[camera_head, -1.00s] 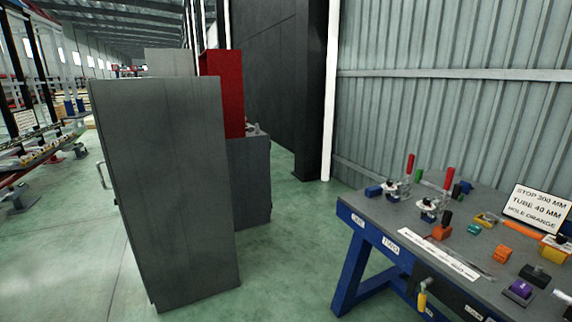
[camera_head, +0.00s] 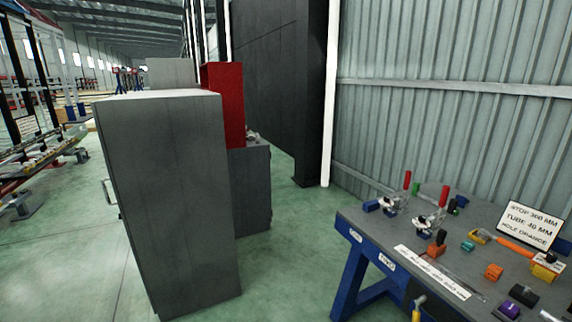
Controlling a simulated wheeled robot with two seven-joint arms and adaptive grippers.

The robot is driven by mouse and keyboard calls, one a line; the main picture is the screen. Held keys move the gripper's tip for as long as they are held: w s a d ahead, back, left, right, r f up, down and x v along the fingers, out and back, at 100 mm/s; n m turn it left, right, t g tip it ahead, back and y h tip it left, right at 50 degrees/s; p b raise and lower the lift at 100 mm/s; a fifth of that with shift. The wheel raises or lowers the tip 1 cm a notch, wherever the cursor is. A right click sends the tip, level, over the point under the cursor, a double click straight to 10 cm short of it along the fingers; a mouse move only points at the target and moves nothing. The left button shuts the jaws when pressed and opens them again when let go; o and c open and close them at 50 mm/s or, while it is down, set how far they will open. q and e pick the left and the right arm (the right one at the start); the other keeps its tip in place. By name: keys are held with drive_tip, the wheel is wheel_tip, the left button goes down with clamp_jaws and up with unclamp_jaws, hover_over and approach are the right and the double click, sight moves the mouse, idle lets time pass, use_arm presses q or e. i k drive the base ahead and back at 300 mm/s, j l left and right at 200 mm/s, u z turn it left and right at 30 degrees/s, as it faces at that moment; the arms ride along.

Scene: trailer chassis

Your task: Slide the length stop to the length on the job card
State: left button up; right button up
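The job card (camera_head: 531,225) stands upright at the back right of the workbench (camera_head: 405,238). It reads "STOP 300 MM, TUBE 40 MM, HOLE ORANGE". A pale printed strip (camera_head: 432,271) that looks like a scale lies along the bench's front edge, with a thin metal rail (camera_head: 452,277) beside it. An orange block with a dark knob (camera_head: 437,243) sits at the strip's far side; it may be the length stop, but I cannot tell for sure. The strip's marks are too small to read. Neither of my grippers is in view.
Orange, yellow, teal and purple blocks (camera_head: 494,271) lie to the right. A tall grey cabinet (camera_head: 170,200) stands left of the bench. Green floor (camera_head: 290,265) lies clear between them.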

sight(435, 249)
drive_tip(key=l+z, duration=0.1)
drive_tip(key=z, duration=1.05)
